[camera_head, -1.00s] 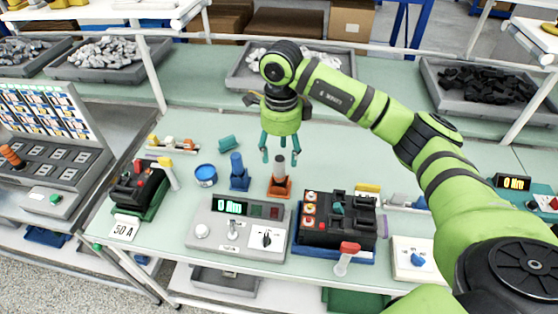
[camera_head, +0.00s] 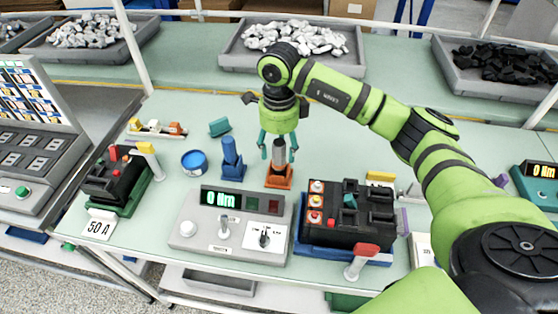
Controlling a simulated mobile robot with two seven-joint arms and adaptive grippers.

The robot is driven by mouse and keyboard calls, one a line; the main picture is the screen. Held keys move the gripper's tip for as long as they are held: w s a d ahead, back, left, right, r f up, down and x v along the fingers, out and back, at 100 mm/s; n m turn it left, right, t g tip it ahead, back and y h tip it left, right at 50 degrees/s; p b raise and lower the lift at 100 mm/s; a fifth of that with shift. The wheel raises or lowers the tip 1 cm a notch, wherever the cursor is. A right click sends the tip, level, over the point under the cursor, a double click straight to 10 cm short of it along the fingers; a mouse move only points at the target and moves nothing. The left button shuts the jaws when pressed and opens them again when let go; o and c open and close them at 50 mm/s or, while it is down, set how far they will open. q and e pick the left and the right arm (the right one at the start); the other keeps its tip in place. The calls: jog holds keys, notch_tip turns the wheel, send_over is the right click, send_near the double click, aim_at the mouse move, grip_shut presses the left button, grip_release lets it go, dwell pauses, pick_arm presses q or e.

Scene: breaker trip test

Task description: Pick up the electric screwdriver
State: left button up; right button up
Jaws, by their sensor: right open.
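A grey cylindrical tool (camera_head: 279,158), which looks like the electric screwdriver, stands upright in an orange holder (camera_head: 278,180) near the middle of the bench. A blue upright tool (camera_head: 230,152) stands in a blue holder just to its left. My right gripper (camera_head: 278,153) points down over the grey tool. Its teal fingers are open, one on each side of the tool's upper part, and I see no clear contact. The gripper hides nothing of the orange holder. My left gripper is not in view.
A grey meter box (camera_head: 232,228) stands in front of the holders. A black breaker unit (camera_head: 347,215) sits on the right, with a red-tipped lever (camera_head: 362,258). A blue tin (camera_head: 194,163) and a teal block (camera_head: 219,127) lie to the left. Parts trays (camera_head: 292,43) line the back.

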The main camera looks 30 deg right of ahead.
aim_at(279, 159)
notch_tip(279, 159, down, 4)
jog(key=shift+f+p, duration=0.15)
jog(key=shift+p, duration=0.95)
jog(key=shift+w+f, duration=0.1)
jog(key=shift+f, duration=0.3)
grip_shut()
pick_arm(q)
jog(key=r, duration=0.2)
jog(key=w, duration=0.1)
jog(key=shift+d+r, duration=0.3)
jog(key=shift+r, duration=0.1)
pick_arm(e)
jog(key=shift+r, duration=0.1)
